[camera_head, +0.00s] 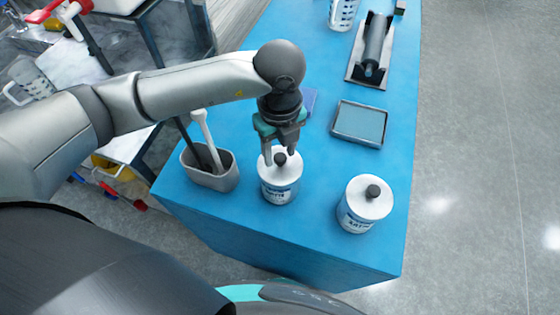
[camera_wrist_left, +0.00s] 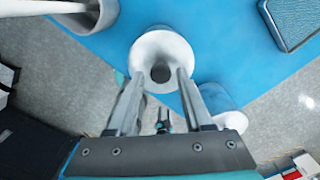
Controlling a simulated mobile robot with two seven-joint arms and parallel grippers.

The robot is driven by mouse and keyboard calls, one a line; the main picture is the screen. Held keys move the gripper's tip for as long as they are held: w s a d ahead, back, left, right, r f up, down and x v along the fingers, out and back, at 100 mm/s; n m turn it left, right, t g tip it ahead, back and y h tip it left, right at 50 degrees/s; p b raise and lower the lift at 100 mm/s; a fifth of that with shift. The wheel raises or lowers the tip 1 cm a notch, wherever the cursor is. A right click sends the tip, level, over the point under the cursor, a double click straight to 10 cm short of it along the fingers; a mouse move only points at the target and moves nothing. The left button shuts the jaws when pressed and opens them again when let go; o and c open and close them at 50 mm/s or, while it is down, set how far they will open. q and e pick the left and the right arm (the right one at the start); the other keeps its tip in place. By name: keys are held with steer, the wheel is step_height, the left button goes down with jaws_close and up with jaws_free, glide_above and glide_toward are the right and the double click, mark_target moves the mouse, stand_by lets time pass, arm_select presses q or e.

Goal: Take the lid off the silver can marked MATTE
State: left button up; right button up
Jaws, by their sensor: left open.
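Two silver cans with white lids and dark knobs stand upright on the blue table. The left can (camera_head: 279,188) is under my left gripper; its label is too small to read surely. The right can (camera_head: 358,216) has a label that looks like SATIN. My left gripper (camera_head: 280,156) points down, open, with its fingertips at either side of the left can's knob. In the left wrist view, the lid (camera_wrist_left: 162,48) and its knob lie between the open fingers (camera_wrist_left: 160,80). I cannot tell whether they touch. Both lids sit on their cans. My right gripper is not in view.
A grey holder (camera_head: 212,180) with upright tools stands left of the left can. A shallow tray (camera_head: 360,128) lies behind the cans, and a roller on a plate (camera_head: 356,72) farther back. The blue table (camera_head: 325,165) is bare between the cans and the tray.

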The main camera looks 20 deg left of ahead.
arm_select(q)
step_height(320, 180, down, 2)
steer(key=shift+r, duration=0.1)
jaws_close()
stand_by(0.4)
